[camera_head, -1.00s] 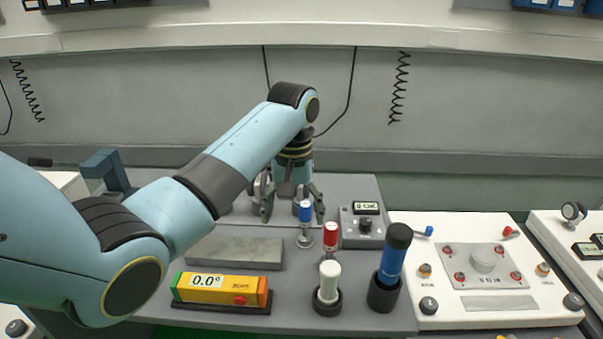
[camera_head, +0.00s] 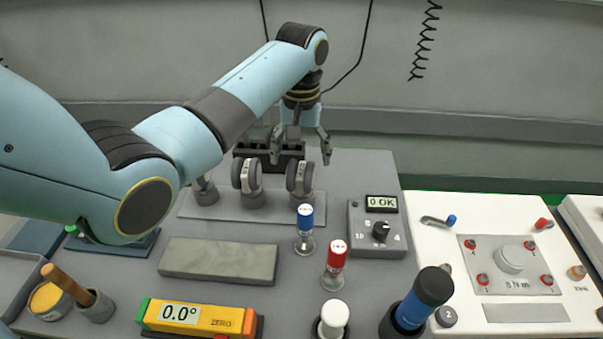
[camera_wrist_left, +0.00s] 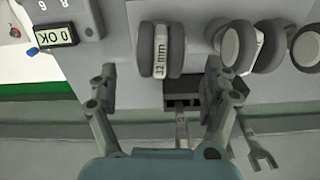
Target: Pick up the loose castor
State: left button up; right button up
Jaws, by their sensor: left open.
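A castor (camera_head: 300,178) with twin dark wheels stands at the right end of a row of three on a grey plate (camera_head: 245,210). The other two are the middle castor (camera_head: 246,176) and the left castor (camera_head: 205,190), which my arm partly hides. In the left wrist view the right castor (camera_wrist_left: 161,50) reads "32 mm". I cannot tell which castor is loose. My left gripper (camera_head: 301,156) is open and empty, pointing down above and just behind the right castor. In the left wrist view its fingers (camera_wrist_left: 160,88) are apart, with that castor just beyond their tips.
A black slotted box (camera_head: 268,150) stands behind the row. Blue-capped (camera_head: 305,220) and red-capped (camera_head: 336,262) pieces stand in front. A grey gauge box (camera_head: 378,232) reading "0 OK" is right. A flat grey block (camera_head: 218,260) and a yellow level (camera_head: 196,317) lie nearer.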

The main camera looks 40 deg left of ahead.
aim_at(301, 171)
pick_arm(q)
jog(key=shift+f, duration=0.95)
notch_tip(301, 171, down, 5)
jog(key=shift+r, duration=0.2)
jog(key=shift+f, duration=0.3)
jog(key=c, duration=1.2)
jog(key=shift+c, duration=0.2)
pick_arm(e)
jog(key=shift+f, duration=0.15)
pick_arm(q)
jog(key=shift+r, duration=0.1)
